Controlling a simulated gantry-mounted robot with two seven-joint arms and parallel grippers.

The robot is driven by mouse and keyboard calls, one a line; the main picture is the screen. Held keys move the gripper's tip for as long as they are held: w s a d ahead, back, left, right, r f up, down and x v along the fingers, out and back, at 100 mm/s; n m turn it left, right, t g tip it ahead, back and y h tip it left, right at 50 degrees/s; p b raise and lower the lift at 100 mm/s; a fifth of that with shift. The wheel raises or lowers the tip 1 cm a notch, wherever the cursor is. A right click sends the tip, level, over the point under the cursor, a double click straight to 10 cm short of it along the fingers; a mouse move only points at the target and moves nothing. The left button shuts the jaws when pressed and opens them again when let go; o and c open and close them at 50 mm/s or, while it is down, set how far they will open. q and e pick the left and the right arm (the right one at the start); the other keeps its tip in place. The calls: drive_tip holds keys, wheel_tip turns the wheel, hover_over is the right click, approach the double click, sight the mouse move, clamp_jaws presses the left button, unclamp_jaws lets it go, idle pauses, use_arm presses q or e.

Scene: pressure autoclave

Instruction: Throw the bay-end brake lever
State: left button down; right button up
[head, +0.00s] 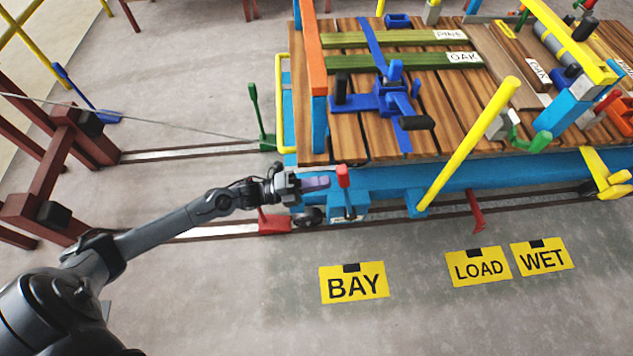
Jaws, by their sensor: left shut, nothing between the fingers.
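A short lever with a red grip (343,177) stands nearly upright on a small blue housing (347,207) at the bay end of the blue trolley (390,185), above the yellow BAY sign (353,284). My left gripper (322,183) reaches in from the left. Its fingers are shut and empty, with their tips just left of the red grip; I cannot tell whether they touch it. My right gripper is not in view.
A red stop (274,224) and a green stop (266,143) with an upright handle sit on the rails. A yellow bar (470,142) slants up right of the lever. LOAD (478,267) and WET (542,257) signs lie on otherwise clear floor in front.

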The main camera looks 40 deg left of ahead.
use_arm(q)
drive_tip(key=p+v, duration=0.2)
drive_tip(key=v, duration=1)
drive_tip(key=shift+p, duration=0.4)
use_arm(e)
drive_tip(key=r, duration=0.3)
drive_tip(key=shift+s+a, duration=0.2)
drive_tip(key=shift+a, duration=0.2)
use_arm(q)
drive_tip(key=shift+s+f, duration=0.1)
